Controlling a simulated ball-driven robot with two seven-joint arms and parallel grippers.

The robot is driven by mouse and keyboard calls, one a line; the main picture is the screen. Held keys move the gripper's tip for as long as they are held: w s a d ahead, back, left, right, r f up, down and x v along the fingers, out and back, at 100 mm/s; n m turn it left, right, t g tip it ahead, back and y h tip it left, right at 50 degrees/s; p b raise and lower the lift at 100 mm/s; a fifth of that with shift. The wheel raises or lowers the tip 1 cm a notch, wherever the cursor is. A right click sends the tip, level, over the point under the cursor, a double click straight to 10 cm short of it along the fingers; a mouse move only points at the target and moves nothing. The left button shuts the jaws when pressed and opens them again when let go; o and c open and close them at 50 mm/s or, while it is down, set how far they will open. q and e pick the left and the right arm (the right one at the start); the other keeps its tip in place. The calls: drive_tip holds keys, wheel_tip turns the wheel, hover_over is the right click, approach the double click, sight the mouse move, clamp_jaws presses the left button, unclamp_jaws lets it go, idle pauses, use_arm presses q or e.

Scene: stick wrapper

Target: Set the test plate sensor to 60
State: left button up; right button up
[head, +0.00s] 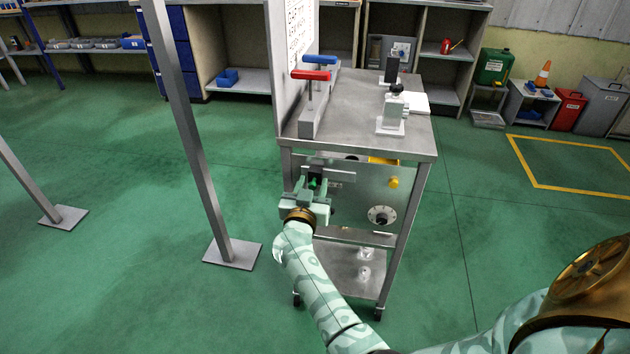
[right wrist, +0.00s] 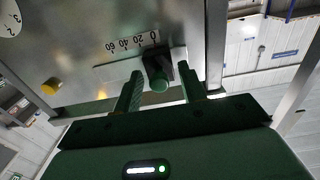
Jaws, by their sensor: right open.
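The test plate sensor is a slider on the front panel (head: 352,203) of a metal cart. Its green-tipped knob (right wrist: 157,80) on a dark block sits close to the 0 end of the scale (right wrist: 132,42), which is printed 0, 20, 40, 60. The knob also shows in the head view (head: 314,183), partly hidden by my gripper. My right gripper (right wrist: 161,77) is open, with one finger on each side of the knob; I cannot tell whether either touches it. It also shows in the head view (head: 315,189) in front of the panel. My left gripper is not in view.
The panel also carries a round dial (head: 382,215) and a yellow button (head: 393,183). The cart top (head: 350,100) holds a red-handled clamp (head: 311,76), a blue-handled clamp (head: 320,60) and a small press-like device (head: 393,108). A grey post (head: 190,130) stands left of the cart.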

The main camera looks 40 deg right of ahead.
sight(342, 175)
drive_tip(key=shift+w+d, duration=0.1)
drive_tip(key=shift+d, duration=0.05)
drive_tip(key=shift+r, duration=0.1)
drive_tip(key=shift+c, duration=0.7)
clamp_jaws()
drive_tip(key=s+d+p, duration=0.2)
drive_tip(key=s+p, duration=0.1)
drive_tip(key=s+d+p, duration=0.1)
drive_tip(key=p, duration=0.1)
drive_tip(key=shift+s+d+r, duration=0.15)
drive_tip(key=shift+d+r, duration=0.2)
drive_tip(key=shift+r, duration=0.05)
drive_tip(key=shift+s+d+f+p, duration=0.2)
drive_tip(key=shift+s+p, duration=0.05)
drive_tip(key=shift+p, duration=0.15)
drive_tip(key=shift+f, duration=0.3)
drive_tip(key=shift+o, duration=0.7)
unclamp_jaws()
drive_tip(key=shift+s+d, duration=0.1)
drive_tip(key=shift+s, duration=0.05)
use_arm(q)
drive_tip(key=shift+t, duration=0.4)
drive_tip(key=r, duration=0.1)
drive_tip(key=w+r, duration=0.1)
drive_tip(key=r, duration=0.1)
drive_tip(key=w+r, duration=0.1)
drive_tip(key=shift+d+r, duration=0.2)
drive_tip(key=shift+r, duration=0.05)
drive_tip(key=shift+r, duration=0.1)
